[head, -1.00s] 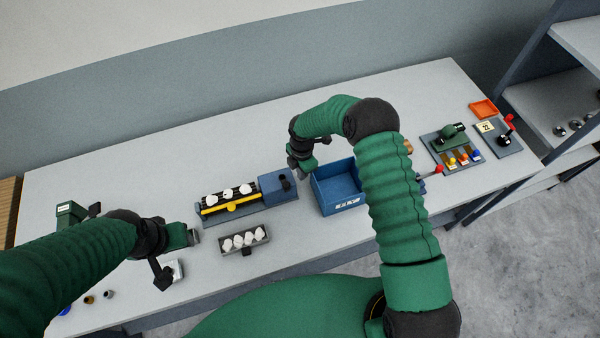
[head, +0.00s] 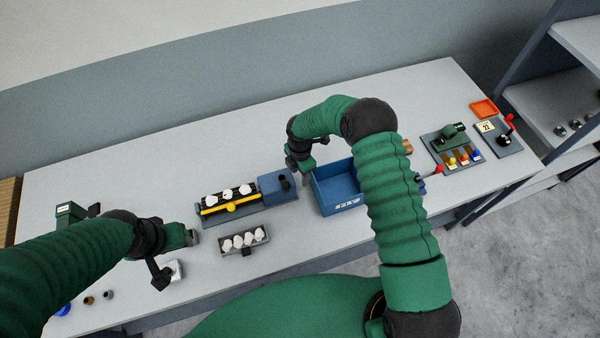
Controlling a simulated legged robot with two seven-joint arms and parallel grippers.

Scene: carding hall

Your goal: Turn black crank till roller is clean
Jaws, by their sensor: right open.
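The carding device stands on the grey table with a dark roller (head: 210,200) carrying several white tufts and a yellow bar (head: 231,207) along its front. A blue housing (head: 274,191) sits at its right end, with a small black crank or knob (head: 285,184) on top. My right gripper (head: 304,168) is open, just right of and beyond the black part, apart from it. My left gripper (head: 194,237) is to the left and in front of the device, apart from it; its jaw state is unclear.
A blue bin (head: 338,196) stands right of the device, partly behind my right arm. A grey tray (head: 245,250) of white pieces lies in front. A red-handled crank panel (head: 505,138), a coloured-button panel (head: 452,150) and an orange tray (head: 484,108) are far right. The table's back is clear.

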